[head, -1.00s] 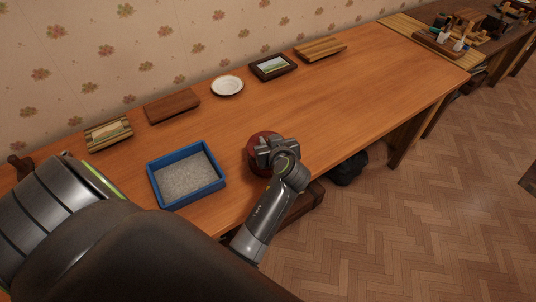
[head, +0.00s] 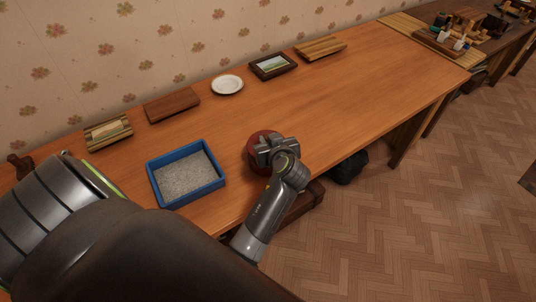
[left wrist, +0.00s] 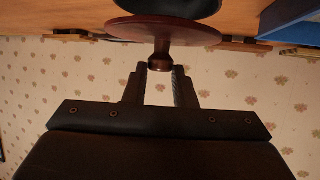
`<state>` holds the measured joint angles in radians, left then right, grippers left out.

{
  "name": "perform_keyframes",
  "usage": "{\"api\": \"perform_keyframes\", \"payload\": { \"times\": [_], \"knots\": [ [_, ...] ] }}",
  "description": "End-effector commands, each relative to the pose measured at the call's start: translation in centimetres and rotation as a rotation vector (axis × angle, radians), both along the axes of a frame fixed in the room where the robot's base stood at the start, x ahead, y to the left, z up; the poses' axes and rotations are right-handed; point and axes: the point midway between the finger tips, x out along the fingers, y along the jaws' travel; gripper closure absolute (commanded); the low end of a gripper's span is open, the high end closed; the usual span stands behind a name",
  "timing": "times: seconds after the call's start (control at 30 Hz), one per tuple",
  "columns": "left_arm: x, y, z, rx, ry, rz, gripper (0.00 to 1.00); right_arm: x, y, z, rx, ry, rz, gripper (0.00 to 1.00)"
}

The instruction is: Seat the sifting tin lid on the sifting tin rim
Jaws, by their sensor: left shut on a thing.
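The sifting tin lid shows in the left wrist view as a reddish-brown disc (left wrist: 165,32) with a short stem and knob. My left gripper (left wrist: 160,75) is shut on that knob. In the head view the lid is a dark red round shape (head: 257,138) near the table's front edge, partly covered by my left gripper (head: 272,147). A dark rounded body (left wrist: 168,8), which looks like the sifting tin, shows just beyond the disc in the wrist view. Its rim is hidden, so I cannot tell whether lid and tin touch. My right gripper is not in view.
A blue tray (head: 200,194) of grey grains stands left of the lid. Along the wall are a wooden block (head: 172,105), a white plate (head: 227,84), a framed picture (head: 272,66) and other small wooden things. The table (head: 350,110) to the right is clear.

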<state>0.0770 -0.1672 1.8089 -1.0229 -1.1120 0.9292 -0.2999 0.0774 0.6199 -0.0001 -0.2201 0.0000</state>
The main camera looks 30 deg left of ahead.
Motion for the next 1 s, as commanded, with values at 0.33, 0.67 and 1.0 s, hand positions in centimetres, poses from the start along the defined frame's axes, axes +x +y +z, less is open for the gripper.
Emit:
{"api": "perform_keyframes", "payload": {
  "times": [0.33, 0.67, 1.0],
  "knots": [
    [0.0, 0.0, -0.1, 0.000, 0.000, 0.000, 0.98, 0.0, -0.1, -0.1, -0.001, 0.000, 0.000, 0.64],
    [0.0, 0.0, -0.7, 0.000, 0.000, 0.000, 0.98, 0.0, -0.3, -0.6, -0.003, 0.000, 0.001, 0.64],
    [0.0, 0.0, -1.2, 0.001, 0.001, 0.000, 0.98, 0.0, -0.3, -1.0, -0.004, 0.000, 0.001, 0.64]
  ]
}}
